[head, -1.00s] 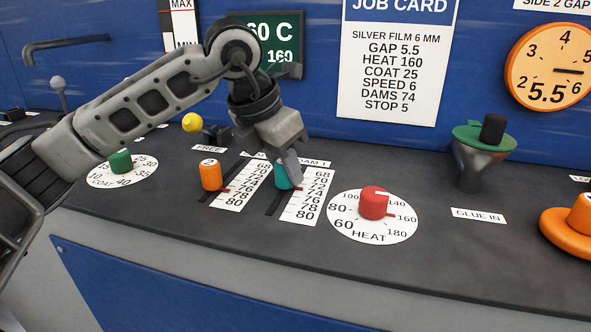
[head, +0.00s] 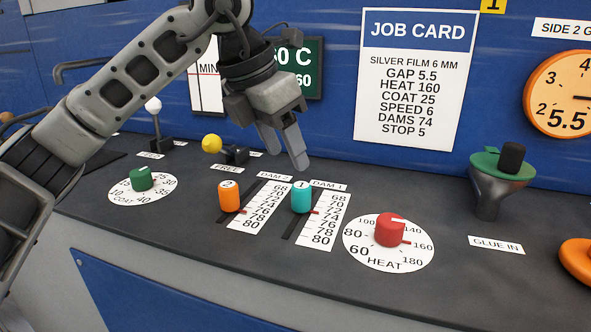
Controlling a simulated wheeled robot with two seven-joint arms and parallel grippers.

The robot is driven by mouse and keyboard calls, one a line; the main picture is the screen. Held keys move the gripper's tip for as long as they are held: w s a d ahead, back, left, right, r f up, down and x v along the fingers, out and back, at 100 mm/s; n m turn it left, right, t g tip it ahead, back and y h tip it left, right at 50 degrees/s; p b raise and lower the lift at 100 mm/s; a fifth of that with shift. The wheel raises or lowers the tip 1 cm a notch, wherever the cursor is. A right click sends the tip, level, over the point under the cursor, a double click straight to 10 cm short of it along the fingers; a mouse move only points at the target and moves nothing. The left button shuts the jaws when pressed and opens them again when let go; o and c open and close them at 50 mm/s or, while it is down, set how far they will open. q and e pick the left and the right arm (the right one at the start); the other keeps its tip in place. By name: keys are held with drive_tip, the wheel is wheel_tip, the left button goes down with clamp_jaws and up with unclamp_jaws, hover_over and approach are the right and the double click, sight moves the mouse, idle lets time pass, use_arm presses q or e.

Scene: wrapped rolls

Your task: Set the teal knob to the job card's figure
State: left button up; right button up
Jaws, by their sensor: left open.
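The teal knob (head: 301,200), marked 1, stands upright in the slot beside the DAM 1 scale (head: 320,222), which runs from 68 down to 80. Its red pointer lies around 72 to 74; the exact mark is too small to tell. The job card (head: 413,85) on the blue wall reads DAMS 74. My left gripper (head: 286,157) is open and empty, above and behind the teal knob and apart from it. My right gripper is not in view.
The orange knob (head: 229,196), marked 2, stands close left beside the DAM 2 scale (head: 262,208). A red HEAT knob (head: 390,231) is to the right. A green COAT knob (head: 141,179) and a yellow ball lever (head: 212,144) are left. The front of the panel is clear.

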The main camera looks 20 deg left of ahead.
use_arm(q)
drive_tip(key=v, duration=0.7)
drive_tip(key=shift+p, duration=0.4)
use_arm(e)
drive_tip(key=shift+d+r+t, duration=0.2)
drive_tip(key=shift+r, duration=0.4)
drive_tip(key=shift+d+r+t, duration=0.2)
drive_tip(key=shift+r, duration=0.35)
use_arm(q)
drive_tip(key=shift+r, duration=0.1)
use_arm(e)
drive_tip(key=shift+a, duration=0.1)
